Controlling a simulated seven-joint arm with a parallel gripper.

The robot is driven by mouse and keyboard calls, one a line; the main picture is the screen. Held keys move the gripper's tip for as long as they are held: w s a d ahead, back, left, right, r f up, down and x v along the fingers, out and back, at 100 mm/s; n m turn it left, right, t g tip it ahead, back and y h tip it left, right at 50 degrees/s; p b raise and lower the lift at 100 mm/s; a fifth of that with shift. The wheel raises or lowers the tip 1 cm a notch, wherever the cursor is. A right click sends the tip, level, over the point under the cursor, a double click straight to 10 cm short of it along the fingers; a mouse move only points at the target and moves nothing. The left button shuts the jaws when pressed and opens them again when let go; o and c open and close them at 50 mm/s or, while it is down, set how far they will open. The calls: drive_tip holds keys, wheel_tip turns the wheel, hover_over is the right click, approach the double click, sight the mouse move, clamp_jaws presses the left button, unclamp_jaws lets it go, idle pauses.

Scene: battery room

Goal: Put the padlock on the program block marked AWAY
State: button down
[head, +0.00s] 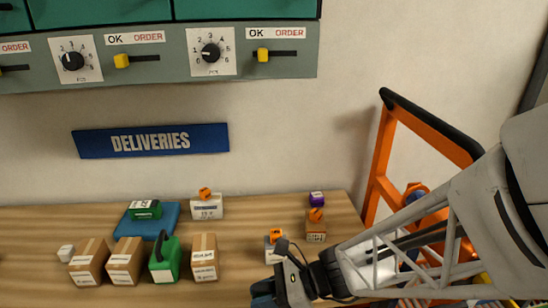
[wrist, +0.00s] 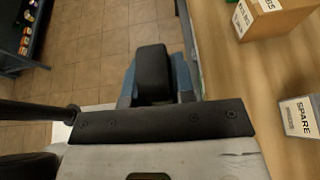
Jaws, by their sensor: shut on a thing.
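My gripper (head: 262,291) is low at the bottom of the head view, at the front of the table. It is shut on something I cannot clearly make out. In the wrist view a black block with blue-grey sides (wrist: 153,75) shows at the jaws, with tiled floor behind it. No padlock can be told apart for sure. A white block with an orange top (head: 273,252) stands just beyond my gripper. I cannot read AWAY on any block.
A block marked SPARE (wrist: 299,116) is at the right of the wrist view. An orange frame (head: 379,165) stands right.

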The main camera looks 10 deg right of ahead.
sight(262, 286)
wheel_tip(262, 286, up, 7)
drive_tip(key=shift+r, duration=0.1)
drive_tip(key=w+d+r+m+t+h, duration=0.1)
drive_tip(key=w+d+m+t, duration=0.3)
drive_tip(key=w, duration=1)
drive_tip(key=w+d+r+m+t, duration=0.15)
drive_tip(key=w+d, duration=0.45)
drive_tip(key=w, duration=0.9)
drive_tip(key=w+d+f+m+t+h, duration=0.1)
drive_tip(key=w+d+m+t+h, duration=0.1)
drive_tip(key=w+d, duration=0.6)
drive_tip(key=w+d+f+m+t+h, duration=0.15)
drive_tip(key=w+d, duration=0.35)
drive_tip(key=w, duration=0.5)
drive_tip(key=shift+y, duration=0.35)
drive_tip(key=shift+s+d+f, duration=0.1)
drive_tip(key=shift+s+f, duration=0.05)
drive_tip(key=shift+f, duration=1.2)
drive_tip(key=shift+s+f, duration=0.1)
drive_tip(key=shift+f, duration=1.2)
drive_tip(key=shift+f, duration=3.15)
